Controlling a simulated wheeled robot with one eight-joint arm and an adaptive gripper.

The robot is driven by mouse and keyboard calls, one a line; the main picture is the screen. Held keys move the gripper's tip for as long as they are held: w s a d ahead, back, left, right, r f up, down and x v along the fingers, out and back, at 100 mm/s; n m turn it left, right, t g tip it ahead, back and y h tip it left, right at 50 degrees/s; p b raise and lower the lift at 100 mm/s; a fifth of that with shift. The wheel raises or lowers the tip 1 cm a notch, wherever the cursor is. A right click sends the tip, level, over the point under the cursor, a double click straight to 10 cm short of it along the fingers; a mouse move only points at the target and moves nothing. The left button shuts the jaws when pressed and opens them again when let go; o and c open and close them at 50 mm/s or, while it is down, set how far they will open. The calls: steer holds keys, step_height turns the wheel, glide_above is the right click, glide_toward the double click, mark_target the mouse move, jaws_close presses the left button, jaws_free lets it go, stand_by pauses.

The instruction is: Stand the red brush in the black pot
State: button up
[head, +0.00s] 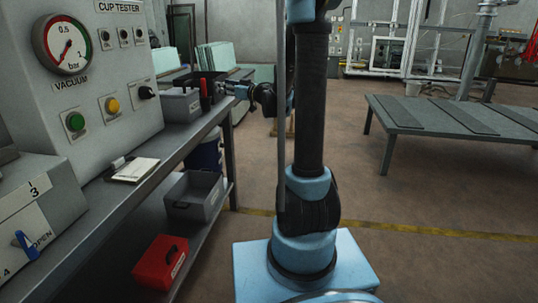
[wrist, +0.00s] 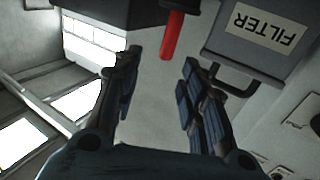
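The red brush (head: 203,88) stands upright on the bench, its handle up. Its lower end is in a small black pot (head: 205,104), as far as the view shows. In the wrist view, which is upside down, the red handle (wrist: 171,36) comes out of the black pot (wrist: 184,5) at the top edge; the pot is partly cut off. My gripper (head: 226,88) is just right of the brush in the head view. In the wrist view my gripper (wrist: 160,60) is open and empty, with the handle's end ahead of its fingertips, not held.
A grey FILTER box (head: 180,106) with a black handle stands close beside the pot. A dark bin (head: 186,78) is just behind. The CUP TESTER panel (head: 90,60) rises left of the bench. A notepad (head: 135,169) lies nearer; the bench around it is mostly clear.

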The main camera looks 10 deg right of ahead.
steer(key=d+r+m+t+h, duration=0.4)
steer(key=d+r+t+h, duration=0.1)
steer(key=d, duration=0.2)
steer(key=s+d+f+m+g+h, duration=0.1)
steer(key=s+d+f+m+h, duration=0.1)
steer(key=s+d+m+h, duration=0.45)
steer(key=s+d+f+m+g+h, duration=0.15)
steer(key=s+d+h, duration=0.3)
steer(key=d, duration=0.45)
steer(key=s+d+f+g, duration=0.2)
steer(key=s+f+g, duration=0.6)
steer(key=s+f, duration=0.75)
steer(key=s+a+f+n+g+y, duration=0.1)
steer(key=s+a+f+g, duration=0.1)
steer(key=s, duration=0.7)
steer(key=s+a+f+n+g+y, duration=0.2)
steer(key=s+a+f+g, duration=0.1)
steer(key=s, duration=0.6)
step_height(320, 180, down, 3)
steer(key=shift+s+a+r, duration=0.15)
steer(key=shift+a+r, duration=0.05)
steer(key=shift+a, duration=0.6)
